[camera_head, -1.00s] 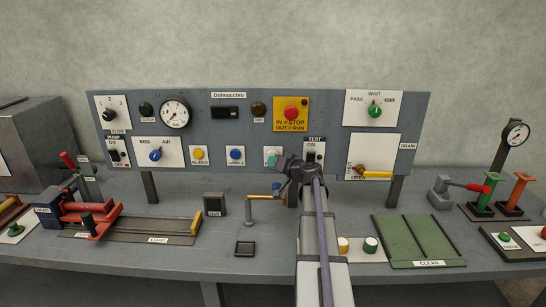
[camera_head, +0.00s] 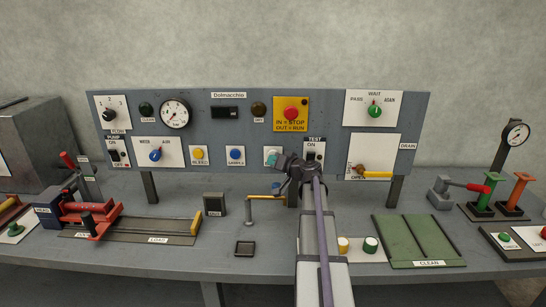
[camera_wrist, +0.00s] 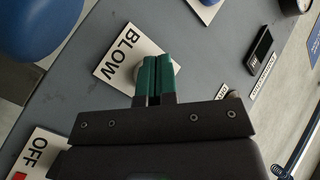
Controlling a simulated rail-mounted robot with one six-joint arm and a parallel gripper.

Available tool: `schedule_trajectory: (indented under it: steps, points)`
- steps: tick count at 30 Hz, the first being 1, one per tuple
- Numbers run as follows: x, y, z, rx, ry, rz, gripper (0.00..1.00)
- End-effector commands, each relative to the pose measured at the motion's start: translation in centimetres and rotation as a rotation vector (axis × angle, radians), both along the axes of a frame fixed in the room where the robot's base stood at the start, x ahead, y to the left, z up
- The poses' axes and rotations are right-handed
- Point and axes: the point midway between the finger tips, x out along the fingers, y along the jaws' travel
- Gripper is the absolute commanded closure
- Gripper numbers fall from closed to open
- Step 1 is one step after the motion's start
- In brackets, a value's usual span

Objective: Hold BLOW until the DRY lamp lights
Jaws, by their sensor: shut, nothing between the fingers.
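The BLOW plate (camera_wrist: 112,62) is white with black letters, seen at a slant in the wrist view. The DRY lamp (camera_head: 258,109) is dark amber and looks unlit.
The blue LAMPS button (camera_head: 236,156) is left of my gripper and the TEST switch (camera_head: 312,152) right of it. The red stop button (camera_head: 291,113) on its yellow plate is above.

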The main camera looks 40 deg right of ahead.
Motion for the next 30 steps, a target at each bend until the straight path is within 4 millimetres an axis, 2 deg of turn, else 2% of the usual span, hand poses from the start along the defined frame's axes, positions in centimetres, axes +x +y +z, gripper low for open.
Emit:
schedule_trajectory:
  steps: [30]
  points:
    - [0.68,-0.59,0.01,0.0,0.0,0.0,1.0]
